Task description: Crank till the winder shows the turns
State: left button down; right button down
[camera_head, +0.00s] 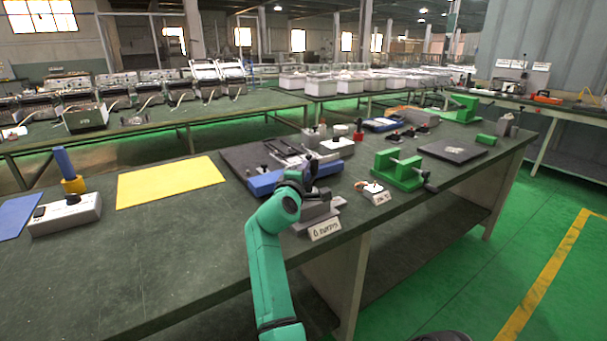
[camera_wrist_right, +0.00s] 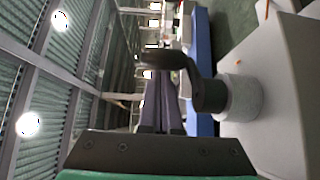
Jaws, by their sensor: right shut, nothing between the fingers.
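The winder (camera_head: 320,211) is a grey box near the front edge of the table, partly hidden by my right arm. A white label plate (camera_head: 325,230) stands before it; its writing is too small to read surely. In the right wrist view, the dark crank (camera_wrist_right: 208,92) joins a pale round hub (camera_wrist_right: 240,97) on the winder's light side (camera_wrist_right: 285,95). Its dark handle (camera_wrist_right: 165,59) lies across the view at the fingertips. My right gripper (camera_head: 308,164) is shut and empty at the winder; its fingers also show in the wrist view (camera_wrist_right: 160,85). Whether they touch the handle is unclear. My left gripper is out of view.
A blue bar-shaped part (camera_head: 265,183) lies just behind my right gripper. A green clamp-like fixture (camera_head: 398,170) and a small white labelled box (camera_head: 374,193) stand to the right. A yellow sheet (camera_head: 170,181) and a grey box (camera_head: 64,214) lie left. The front left tabletop is clear.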

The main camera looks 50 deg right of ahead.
jog(key=g, duration=0.1)
jog(key=m+g+h+b, duration=0.1)
jog(key=m+b, duration=0.1)
jog(key=shift+s+d+g, duration=0.3)
jog(key=shift+s+g, duration=0.05)
jog(key=shift+g, duration=0.05)
jog(key=shift+s+d+r, duration=0.1)
jog(key=shift+s+d, duration=0.05)
jog(key=shift+s, duration=0.05)
jog(key=shift+s+d, duration=0.2)
jog(key=shift+s, duration=0.15)
jog(key=shift+p, duration=0.3)
jog(key=shift+s+d, duration=0.1)
jog(key=shift+s, duration=0.1)
dwell(0.3)
